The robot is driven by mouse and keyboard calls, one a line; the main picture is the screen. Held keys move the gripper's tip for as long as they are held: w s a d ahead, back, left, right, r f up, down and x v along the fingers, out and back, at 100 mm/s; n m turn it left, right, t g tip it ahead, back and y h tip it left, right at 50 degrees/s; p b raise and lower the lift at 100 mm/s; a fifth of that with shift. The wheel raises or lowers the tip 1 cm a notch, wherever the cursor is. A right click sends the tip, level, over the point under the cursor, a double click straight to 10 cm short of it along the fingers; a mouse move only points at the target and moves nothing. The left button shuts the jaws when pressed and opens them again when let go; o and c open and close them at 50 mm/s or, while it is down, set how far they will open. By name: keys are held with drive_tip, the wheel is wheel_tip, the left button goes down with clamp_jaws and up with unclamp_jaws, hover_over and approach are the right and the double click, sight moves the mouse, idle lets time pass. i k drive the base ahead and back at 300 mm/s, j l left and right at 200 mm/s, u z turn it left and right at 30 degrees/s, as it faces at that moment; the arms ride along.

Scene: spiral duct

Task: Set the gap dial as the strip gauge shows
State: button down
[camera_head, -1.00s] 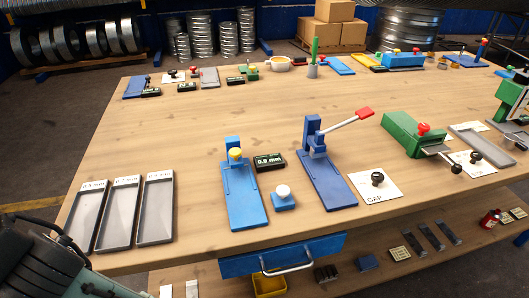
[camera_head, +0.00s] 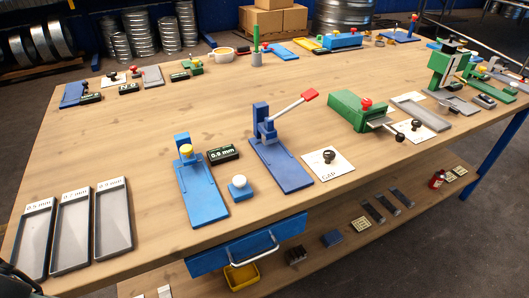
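The gap dial is a white square plate (camera_head: 322,174) with a black knob (camera_head: 329,156) and the word GAP along its front edge. It lies near the bench's front edge; I cannot read its marks or the knob's setting. The strip gauge is a blue stand (camera_head: 203,193) with a yellow knob. Beside it a small black display (camera_head: 222,154) appears to read 0.9 mm. A blue block with a white button (camera_head: 239,184) sits just in front of the display.
A blue lever press (camera_head: 279,160) with a red handle stands between gauge and dial. A green tool (camera_head: 352,112) with a red knob is behind the dial. Three labelled grey trays (camera_head: 74,231) lie at left. The bench middle (camera_head: 190,105) is clear.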

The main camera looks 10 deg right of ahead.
sight(328, 154)
drive_tip(key=k+l, duration=0.1)
drive_tip(key=l, duration=0.3)
drive_tip(key=k+l, duration=0.1)
drive_tip(key=l, duration=0.3)
drive_tip(key=k+l+z, duration=0.1)
drive_tip(key=l, duration=0.3)
